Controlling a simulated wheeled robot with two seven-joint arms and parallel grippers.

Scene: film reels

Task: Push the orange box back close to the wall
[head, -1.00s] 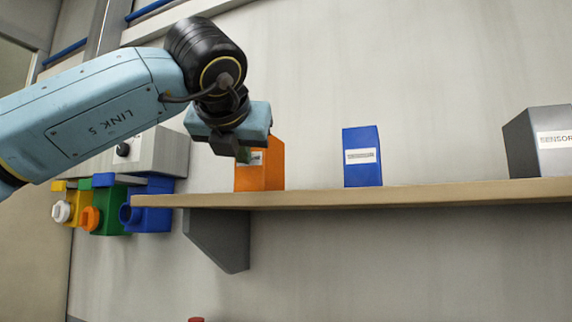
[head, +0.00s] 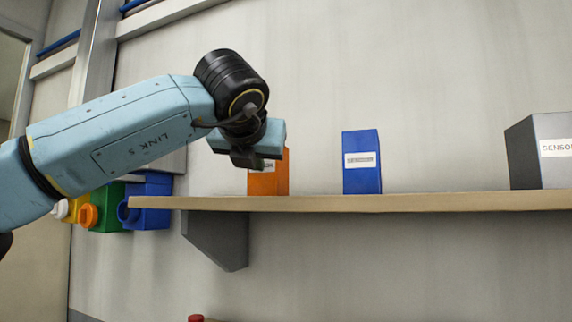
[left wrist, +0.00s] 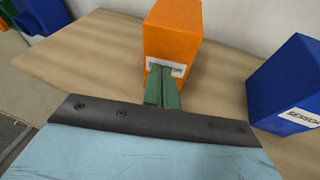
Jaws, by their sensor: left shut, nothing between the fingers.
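The orange box (head: 269,182) stands upright on the wooden shelf (head: 400,203), near its left end. In the head view my left gripper (head: 243,160) is in front of it and hides its upper left part. In the left wrist view the orange box (left wrist: 172,32) shows its front with a white label. The green fingers of my left gripper (left wrist: 163,84) are shut together with nothing between them. Their tips are at the label and appear to touch it. The wall (head: 310,90) is behind the box; the gap between them is hard to judge. My right gripper is not in view.
A blue box (head: 362,168) stands to the right of the orange box, also seen in the left wrist view (left wrist: 285,85). A grey box (head: 540,152) stands farther right. Blue (head: 152,203) and green (head: 110,212) containers are beyond the shelf's left end.

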